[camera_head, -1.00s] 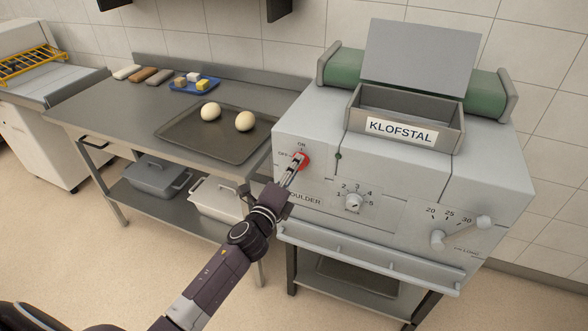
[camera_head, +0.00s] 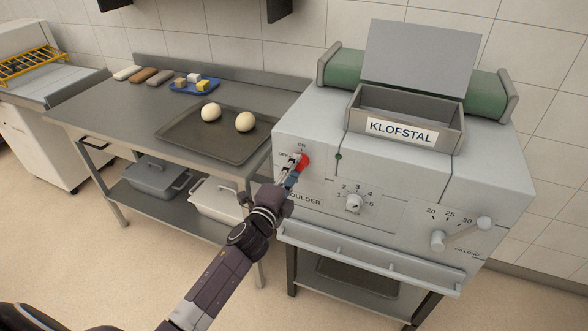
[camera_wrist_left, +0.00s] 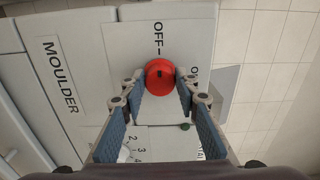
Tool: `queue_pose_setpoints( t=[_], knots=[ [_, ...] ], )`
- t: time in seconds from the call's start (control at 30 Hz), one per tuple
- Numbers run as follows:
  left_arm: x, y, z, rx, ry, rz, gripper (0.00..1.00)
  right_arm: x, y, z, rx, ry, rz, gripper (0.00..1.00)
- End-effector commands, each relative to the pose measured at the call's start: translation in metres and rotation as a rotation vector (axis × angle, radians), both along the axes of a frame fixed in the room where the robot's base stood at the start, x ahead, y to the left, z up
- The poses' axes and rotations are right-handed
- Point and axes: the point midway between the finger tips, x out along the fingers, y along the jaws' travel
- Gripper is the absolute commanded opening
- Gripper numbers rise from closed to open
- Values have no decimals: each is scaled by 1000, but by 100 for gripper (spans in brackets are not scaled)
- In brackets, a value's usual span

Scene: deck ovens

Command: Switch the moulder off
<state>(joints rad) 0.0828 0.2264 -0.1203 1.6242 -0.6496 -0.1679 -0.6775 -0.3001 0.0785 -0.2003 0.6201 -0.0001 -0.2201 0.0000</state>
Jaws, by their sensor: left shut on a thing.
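The moulder (camera_head: 320,207) is a large pale grey machine on the right in the head view. Its red knob (camera_head: 302,162) sits on the front face by the ON and OFF labels. In the left wrist view the red knob (camera_wrist_left: 160,77) shows with a short dark mark; OFF is above it and the other label is partly hidden by a finger. My left gripper (camera_head: 296,165) is shut on the knob, with one fingertip on each side of it (camera_wrist_left: 160,82). Where the knob points is hard to tell. My right gripper is not in view.
A front rail (camera_head: 370,260) juts out below. A steel table (camera_head: 100,103) at left bears a tray (camera_head: 190,140) with two dough balls. Open floor lies in front.

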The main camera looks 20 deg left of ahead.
Motion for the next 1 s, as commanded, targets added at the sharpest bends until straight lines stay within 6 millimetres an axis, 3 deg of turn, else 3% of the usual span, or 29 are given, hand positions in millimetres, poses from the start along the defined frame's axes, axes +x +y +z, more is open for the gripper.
queue_pose_setpoints(
  t=[0.1, 0.13, 0.27, 0.67, 1.0],
  knots=[
    [0, 0, -1, -3, 2, 1, 5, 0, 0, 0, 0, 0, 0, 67],
    [0, 0, -1, -3, 2, 1, 31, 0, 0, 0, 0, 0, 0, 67],
    [0, 0, -1, -2, 2, 0, 45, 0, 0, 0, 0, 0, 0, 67],
    [-6, 0, -1, 0, 1, 0, 46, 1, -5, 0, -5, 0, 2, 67],
    [-61, 0, -2, -1, 4, 1, 46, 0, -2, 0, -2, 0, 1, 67]
  ],
)
